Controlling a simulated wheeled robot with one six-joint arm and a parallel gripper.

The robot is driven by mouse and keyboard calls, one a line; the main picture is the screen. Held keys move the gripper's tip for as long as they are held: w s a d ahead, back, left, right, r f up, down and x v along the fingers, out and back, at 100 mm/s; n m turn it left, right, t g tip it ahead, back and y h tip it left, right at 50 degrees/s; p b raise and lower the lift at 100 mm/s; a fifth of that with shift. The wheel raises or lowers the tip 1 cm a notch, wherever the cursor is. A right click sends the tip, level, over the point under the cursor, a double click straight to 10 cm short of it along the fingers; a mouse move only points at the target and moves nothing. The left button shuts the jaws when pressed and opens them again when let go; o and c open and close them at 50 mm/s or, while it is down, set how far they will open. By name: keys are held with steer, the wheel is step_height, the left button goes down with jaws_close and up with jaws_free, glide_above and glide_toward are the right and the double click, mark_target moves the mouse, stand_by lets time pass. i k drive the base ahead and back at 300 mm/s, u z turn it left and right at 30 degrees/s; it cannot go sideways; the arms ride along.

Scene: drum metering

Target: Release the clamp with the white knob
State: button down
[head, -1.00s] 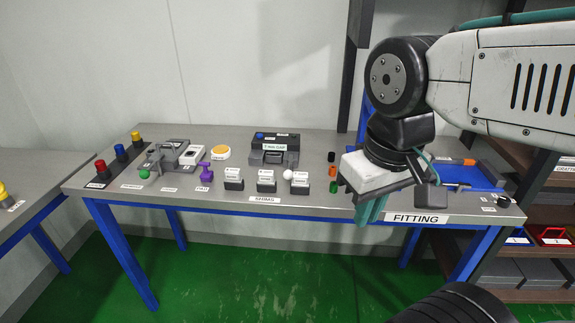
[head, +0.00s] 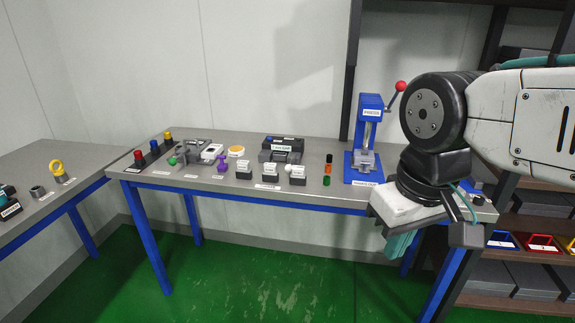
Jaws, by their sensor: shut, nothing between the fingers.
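A small white ball knob (head: 289,168) shows in the head view at the front middle of the grey-topped table. It sits against the left side of the rightmost of three dark blocks with white labels (head: 298,175). At this size I cannot tell how the knob joins a clamp, or the clamp's position. My gripper (head: 400,246), with teal fingers, hangs at the table's front right edge, well right of the white knob and apart from it. It is shut and empty; my wrist partly hides the fingers.
A blue press (head: 367,135) with a red-knobbed lever stands at the back right. A grey fixture with a green ball (head: 172,161), a purple piece (head: 222,165) and a black case (head: 282,150) share the table (head: 330,195). Another table (head: 50,165) stands left, shelves right.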

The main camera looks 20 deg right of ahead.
mark_target(288, 168)
steer(key=z, duration=0.45)
steer(key=i, duration=1.25)
steer(key=u, duration=0.55)
